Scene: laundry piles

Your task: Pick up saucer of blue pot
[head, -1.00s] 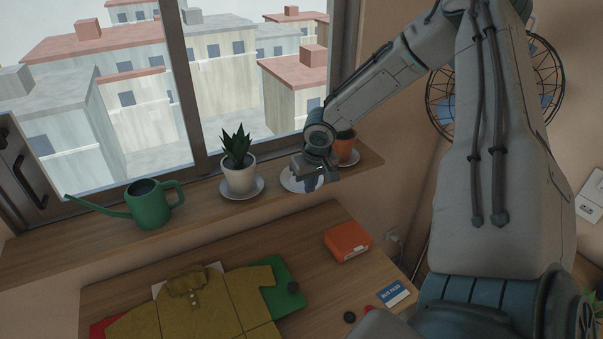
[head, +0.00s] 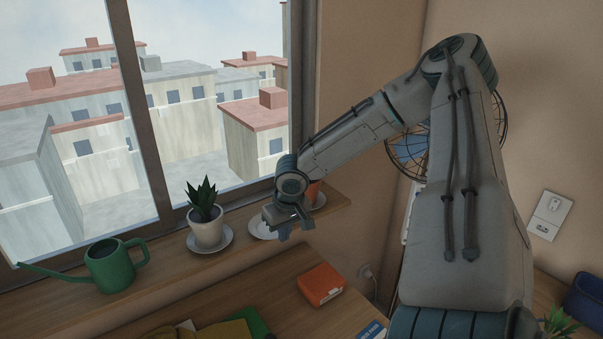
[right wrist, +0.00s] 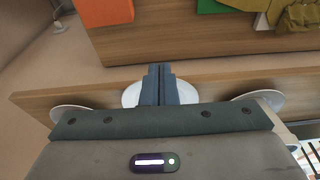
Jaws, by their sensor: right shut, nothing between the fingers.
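No blue pot shows in either view. A white saucer (head: 262,229) with no pot visible on it sits on the windowsill (head: 180,262), between the white pot (head: 207,233) and the terracotta pot (head: 314,192). My right gripper (head: 290,228) is over the saucer's right side and hides part of it. In the right wrist view the shut fingers (right wrist: 160,72) reach out over this saucer (right wrist: 131,96), with nothing between them. The saucer rests on the sill; I cannot tell whether the fingers touch it. My left gripper is out of view.
The white pot stands on its own saucer (head: 226,240) to the left, beside a green watering can (head: 110,268). The terracotta pot is partly hidden behind my wrist. An orange box (head: 321,284) lies on the lower desk. A fan (head: 408,155) stands behind my right arm.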

